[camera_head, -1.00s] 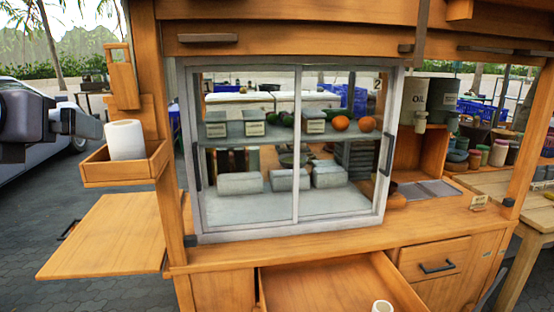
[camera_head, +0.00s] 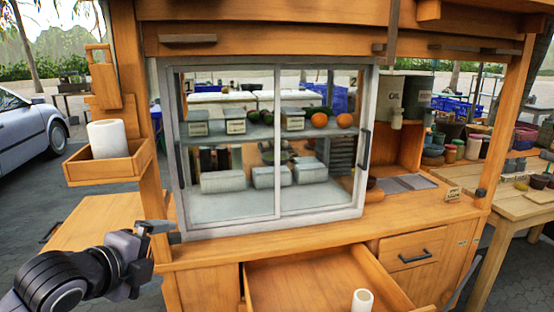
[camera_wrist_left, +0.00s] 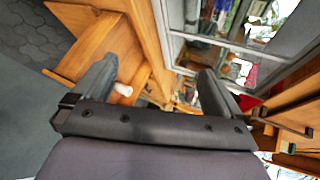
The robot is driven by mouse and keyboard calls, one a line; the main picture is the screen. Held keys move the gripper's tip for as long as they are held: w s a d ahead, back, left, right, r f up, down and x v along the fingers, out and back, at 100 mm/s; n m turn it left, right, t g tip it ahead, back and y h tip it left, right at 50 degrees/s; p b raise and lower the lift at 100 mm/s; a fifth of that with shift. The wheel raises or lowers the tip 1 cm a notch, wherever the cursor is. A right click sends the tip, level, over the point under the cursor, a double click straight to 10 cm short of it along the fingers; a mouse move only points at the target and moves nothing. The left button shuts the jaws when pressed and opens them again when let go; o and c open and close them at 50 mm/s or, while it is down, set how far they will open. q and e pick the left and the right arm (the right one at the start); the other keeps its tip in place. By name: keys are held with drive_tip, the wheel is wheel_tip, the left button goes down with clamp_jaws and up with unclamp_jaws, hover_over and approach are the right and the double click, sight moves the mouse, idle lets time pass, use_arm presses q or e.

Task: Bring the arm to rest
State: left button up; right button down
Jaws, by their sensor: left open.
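My left gripper (camera_head: 146,246) is at the lower left of the head view, in front of the stall's left post and the side shelf. In the left wrist view its two fingers (camera_wrist_left: 155,85) are spread wide apart with nothing between them. The left arm reaches in from the bottom left corner. My right gripper is in neither view.
A wooden stall holds a sliding-glass cabinet (camera_head: 277,215) with containers inside. A side shelf (camera_head: 95,222) and a paper roll (camera_head: 107,139) in a wooden box are at left. An open drawer (camera_head: 300,285) juts out below, with a white cup (camera_head: 362,300).

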use_arm(q)
drive_tip(key=s+d+f+n, duration=0.1)
drive_tip(key=s+f+n, duration=0.4)
drive_tip(key=f, duration=0.5)
drive_tip(key=s+d+f+n, duration=0.1)
drive_tip(key=s+f+n, duration=0.2)
drive_tip(key=f+n, duration=0.5)
drive_tip(key=s+f+n+g+y, duration=0.1)
drive_tip(key=s+f+n, duration=0.6)
drive_tip(key=s+f, duration=0.7)
drive_tip(key=shift+s+a+g, duration=0.25)
drive_tip(key=shift+s+g, duration=0.15)
drive_tip(key=shift+s, duration=0.2)
